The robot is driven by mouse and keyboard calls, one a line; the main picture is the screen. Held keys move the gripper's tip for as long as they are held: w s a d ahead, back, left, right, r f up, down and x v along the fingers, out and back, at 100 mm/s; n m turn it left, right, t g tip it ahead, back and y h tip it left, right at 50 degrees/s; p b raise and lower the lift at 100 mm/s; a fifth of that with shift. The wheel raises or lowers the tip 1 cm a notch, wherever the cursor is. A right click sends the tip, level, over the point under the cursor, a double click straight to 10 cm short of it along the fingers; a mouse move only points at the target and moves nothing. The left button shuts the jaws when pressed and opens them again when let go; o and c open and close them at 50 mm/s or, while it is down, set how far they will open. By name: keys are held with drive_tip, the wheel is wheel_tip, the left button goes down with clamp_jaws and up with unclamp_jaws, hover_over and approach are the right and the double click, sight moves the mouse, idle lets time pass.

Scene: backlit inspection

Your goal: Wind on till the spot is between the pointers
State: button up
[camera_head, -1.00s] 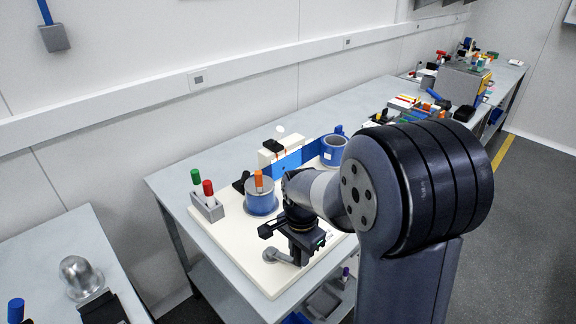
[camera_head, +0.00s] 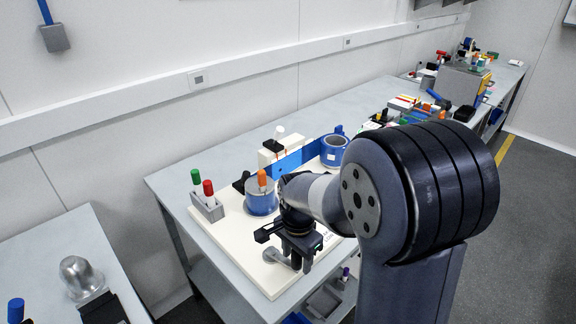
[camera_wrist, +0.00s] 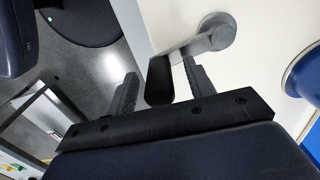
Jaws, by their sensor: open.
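A blue strip (camera_head: 292,162) runs between a left reel (camera_head: 262,200), with an orange peg on top, and a blue right reel (camera_head: 334,150). Small reddish pointers (camera_head: 284,154) seem to show above the strip by a white block; no spot can be made out. The grey crank (camera_wrist: 213,33) stands at the board's front, and its hub shows in the head view (camera_head: 270,256). My gripper (camera_head: 296,262) is over the crank. In the wrist view, my open fingers (camera_wrist: 159,69) stand either side of the crank's black handle (camera_wrist: 159,88), with gaps visible.
The cream board (camera_head: 235,238) rests on a grey table. More tools and boxes lie along the bench at the back right.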

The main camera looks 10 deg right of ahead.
drive_tip(key=shift+r, duration=0.1)
wheel_tip(320, 180, up, 8)
drive_tip(key=p, duration=0.6)
drive_tip(key=shift+p, duration=0.35)
drive_tip(key=shift+f, duration=0.25)
wheel_tip(320, 180, down, 8)
drive_tip(key=b, duration=0.7)
drive_tip(key=shift+r, duration=0.1)
drive_tip(key=shift+w+d, duration=0.45)
drive_tip(key=shift+r, duration=0.1)
drive_tip(key=shift+s+a, duration=0.1)
drive_tip(key=shift+a, duration=0.05)
